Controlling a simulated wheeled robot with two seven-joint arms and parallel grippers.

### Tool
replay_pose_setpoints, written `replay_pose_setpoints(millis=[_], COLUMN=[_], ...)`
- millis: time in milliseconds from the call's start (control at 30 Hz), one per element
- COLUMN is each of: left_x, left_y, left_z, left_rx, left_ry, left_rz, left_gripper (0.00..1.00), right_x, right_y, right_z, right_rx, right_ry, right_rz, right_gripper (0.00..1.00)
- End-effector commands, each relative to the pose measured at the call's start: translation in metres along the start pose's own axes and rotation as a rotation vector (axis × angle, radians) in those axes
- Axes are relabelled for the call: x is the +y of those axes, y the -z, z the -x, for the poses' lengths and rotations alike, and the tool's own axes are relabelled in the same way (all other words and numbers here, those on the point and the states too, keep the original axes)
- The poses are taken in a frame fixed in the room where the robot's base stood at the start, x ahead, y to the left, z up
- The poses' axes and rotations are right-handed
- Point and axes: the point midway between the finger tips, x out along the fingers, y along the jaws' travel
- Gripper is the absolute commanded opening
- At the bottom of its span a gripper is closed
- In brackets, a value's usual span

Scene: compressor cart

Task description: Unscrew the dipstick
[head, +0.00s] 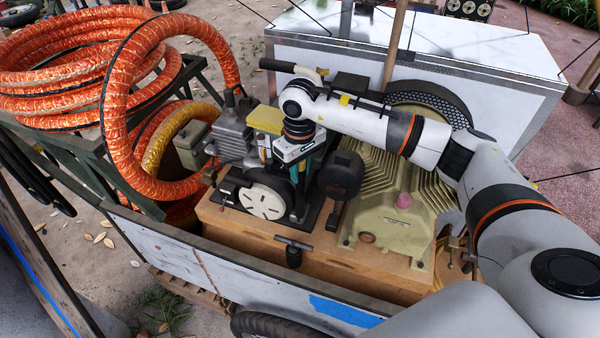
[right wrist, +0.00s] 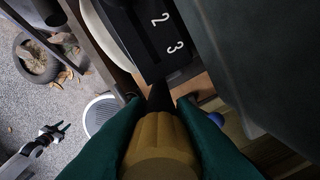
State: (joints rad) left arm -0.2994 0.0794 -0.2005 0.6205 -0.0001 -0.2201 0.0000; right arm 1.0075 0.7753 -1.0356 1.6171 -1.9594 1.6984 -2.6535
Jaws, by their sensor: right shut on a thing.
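My right gripper (head: 299,192) reaches down over the small engine on the cart, beside its round white cover. In the right wrist view its two green fingers (right wrist: 160,115) are shut on a yellow ribbed knob, the dipstick head (right wrist: 160,140). A dark tapered part lies past the knob, beside a black plate marked 2 and 3. In the head view the fingers and engine parts hide the dipstick. My left gripper (right wrist: 52,133) shows small at the lower left of the right wrist view, empty, its fingertips apart; it is away from the engine.
The engine (head: 265,195) stands on a wooden base (head: 290,265) inside the cart, next to a finned beige compressor block (head: 385,220). Orange hose coils (head: 60,65) lie at the left. A black T-handle (head: 294,248) stands at the front. A white panel (head: 480,50) is behind.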

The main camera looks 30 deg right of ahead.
Motion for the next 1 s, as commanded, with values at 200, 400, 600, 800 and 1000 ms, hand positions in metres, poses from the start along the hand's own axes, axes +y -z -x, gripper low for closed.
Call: replay_pose_setpoints(millis=[200,400,600,800,1000], left_x=[0.000,0.000,0.000,0.000,0.000], left_y=[0.000,0.001,0.002,0.003,0.004], left_z=[-0.001,-0.004,-0.017,-0.029,-0.032], left_rx=[0.000,0.001,0.001,0.001,0.001], left_ry=[0.000,0.000,0.000,0.000,0.000], left_rz=[0.000,0.000,0.000,0.000,0.000], left_gripper=[0.36,0.36,0.36,0.36,0.36], right_x=[0.000,0.000,-0.001,0.000,0.000], right_y=[0.000,-0.001,-0.001,-0.001,-0.001], right_z=[0.001,0.000,-0.002,-0.002,0.000], right_rx=[-0.002,-0.002,-0.003,-0.003,-0.003], right_ry=[0.001,0.001,0.002,0.001,0.001], right_rz=[0.014,0.024,0.109,0.205,0.257], right_gripper=[0.02,0.02,0.02,0.02,0.02])
